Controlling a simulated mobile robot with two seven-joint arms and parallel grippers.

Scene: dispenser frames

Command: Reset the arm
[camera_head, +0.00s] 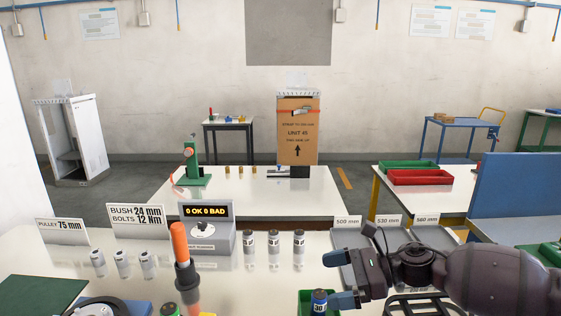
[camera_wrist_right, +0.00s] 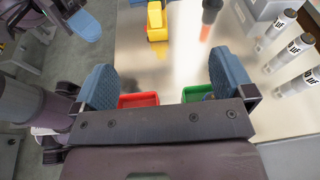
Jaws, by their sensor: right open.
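My right gripper (camera_head: 338,280) comes in from the right in the head view, with its two blue fingertips apart. It also shows in the right wrist view (camera_wrist_right: 165,85), where nothing is between the fingers.
An orange-handled tool (camera_head: 181,245) stands upright on the near white table (camera_head: 120,285). Several labelled cylinders (camera_head: 273,248) stand near the counter box (camera_head: 207,235). A grey tray (camera_head: 345,246) lies behind my right gripper.

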